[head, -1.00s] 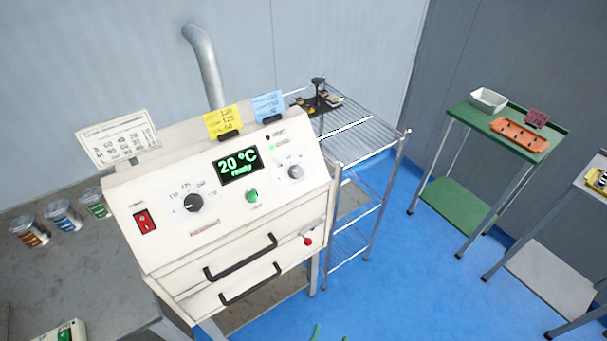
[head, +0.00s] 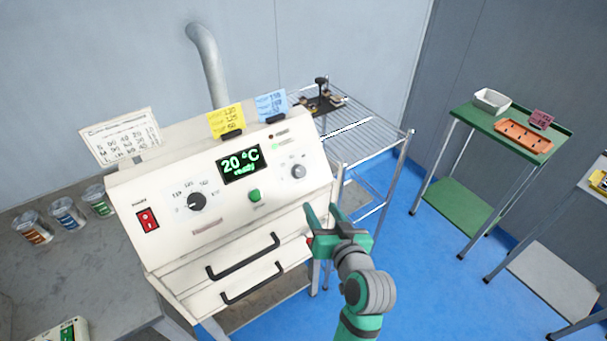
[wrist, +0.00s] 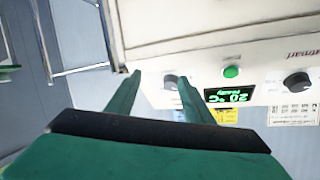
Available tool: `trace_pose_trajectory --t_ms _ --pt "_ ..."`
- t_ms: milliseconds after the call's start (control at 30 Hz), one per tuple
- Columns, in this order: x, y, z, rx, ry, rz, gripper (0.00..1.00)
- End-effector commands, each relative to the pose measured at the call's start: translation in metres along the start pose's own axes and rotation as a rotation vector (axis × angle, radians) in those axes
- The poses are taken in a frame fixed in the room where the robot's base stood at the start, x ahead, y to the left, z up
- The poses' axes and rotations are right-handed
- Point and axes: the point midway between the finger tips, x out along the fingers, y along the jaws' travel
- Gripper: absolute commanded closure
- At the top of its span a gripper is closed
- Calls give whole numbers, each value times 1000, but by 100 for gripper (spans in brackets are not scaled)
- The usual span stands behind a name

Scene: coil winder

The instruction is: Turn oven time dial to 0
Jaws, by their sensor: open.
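The white oven (head: 180,255) has a sloped control panel. The grey dial (head: 298,171) at the panel's right, likely the time dial, is small and its exact pointer setting is unclear. My gripper (head: 322,212) is open and empty, below and right of the grey dial in the head view. In the wrist view the fingertips (wrist: 160,76) point toward the panel, with the grey dial near the right finger; contact cannot be told.
The display (head: 240,163) reads 20 °C, ready. A green button (head: 254,195) lies between the dials, a red switch (head: 148,219) at left. Two black drawer handles (head: 243,257) stick out below.

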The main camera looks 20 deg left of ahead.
Motion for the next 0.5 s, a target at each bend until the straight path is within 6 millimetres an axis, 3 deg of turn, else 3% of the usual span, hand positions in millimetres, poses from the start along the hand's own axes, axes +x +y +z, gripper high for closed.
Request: trace_pose_trajectory --t_ms 33,200,500 --pt "1 -2 -18 -39 -10 -23 53" --pt "-1 -12 -49 -141 -76 -90 53" --pt "-4 -22 -68 -226 -136 -138 53"
